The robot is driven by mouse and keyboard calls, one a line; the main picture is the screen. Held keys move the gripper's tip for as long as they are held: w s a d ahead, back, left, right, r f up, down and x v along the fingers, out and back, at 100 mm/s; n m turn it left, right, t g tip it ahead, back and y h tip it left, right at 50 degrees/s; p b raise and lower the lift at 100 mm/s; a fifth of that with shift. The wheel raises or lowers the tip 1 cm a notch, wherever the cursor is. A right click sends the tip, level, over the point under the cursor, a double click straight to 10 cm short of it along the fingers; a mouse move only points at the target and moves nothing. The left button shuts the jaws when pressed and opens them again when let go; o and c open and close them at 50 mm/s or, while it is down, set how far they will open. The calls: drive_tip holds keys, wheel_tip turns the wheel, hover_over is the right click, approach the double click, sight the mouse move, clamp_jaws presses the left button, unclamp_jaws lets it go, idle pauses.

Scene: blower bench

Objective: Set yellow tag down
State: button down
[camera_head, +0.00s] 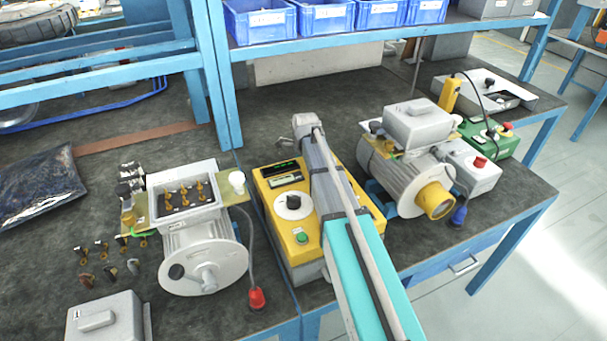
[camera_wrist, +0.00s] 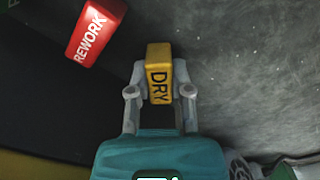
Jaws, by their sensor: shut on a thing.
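The yellow tag (camera_wrist: 158,57), a small block lettered DRY, is between the fingertips of my gripper (camera_wrist: 160,92) in the wrist view. The gripper is shut on it, one finger on each side. The bench top shows beyond the tag; I cannot tell whether the tag touches it. In the head view my arm reaches over the bench past the yellow control box (camera_head: 277,207), and I cannot make out the fingers or the tag there.
A red block lettered REWORK (camera_wrist: 88,32) is up and left of the tag in the wrist view. An opened motor (camera_head: 205,255) is left of my arm and a grey motor (camera_head: 400,170) right. Blue bins (camera_head: 325,17) line the shelf. Bare bench top (camera_head: 270,110) shows behind the control box.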

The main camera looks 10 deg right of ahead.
drive_tip(key=shift+f, duration=0.1)
drive_tip(key=c, duration=0.5)
unclamp_jaws()
drive_tip(key=shift+c, duration=0.2)
wheel_tip(320, 180, up, 12)
drive_tip(key=p, duration=1.2)
drive_tip(key=shift+r, duration=0.25)
idle(0.5)
